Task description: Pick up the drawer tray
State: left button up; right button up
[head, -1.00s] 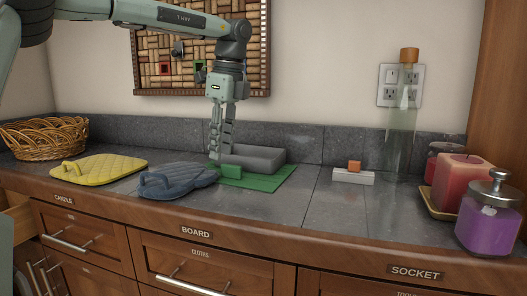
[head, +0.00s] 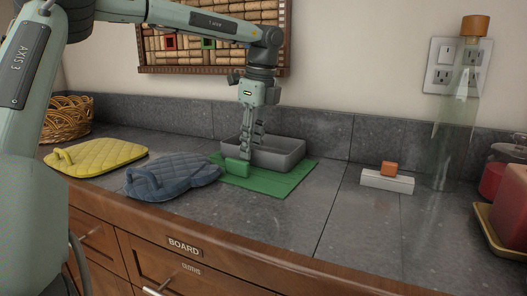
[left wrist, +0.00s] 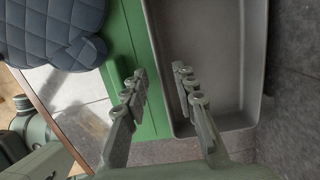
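The grey drawer tray (head: 287,161) is an open rectangular box on a green mat (head: 278,186) on the counter. In the left wrist view, the tray (left wrist: 225,65) fills the upper right. My left gripper (head: 248,150) points down at the tray's left end. In the left wrist view, its two fingers (left wrist: 160,78) are apart, one on each side of the tray's near wall: one over the mat, one over the inside. I cannot tell whether they touch the wall. A small green block (head: 237,168) is by the fingertips. My right gripper is not in view.
A blue quilted mitt (head: 172,180) and a yellow one (head: 98,157) lie left of the tray. A white block with an orange block (head: 389,168) on it, a tall bottle (head: 455,130) and a red candle (head: 511,205) stand to the right. The counter front is clear.

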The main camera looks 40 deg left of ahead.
pick_arm(q)
jog(key=shift+a+f, duration=0.1)
jog(key=shift+f, duration=0.75)
jog(key=shift+c, duration=0.4)
grip_shut()
jog(key=shift+r, duration=0.1)
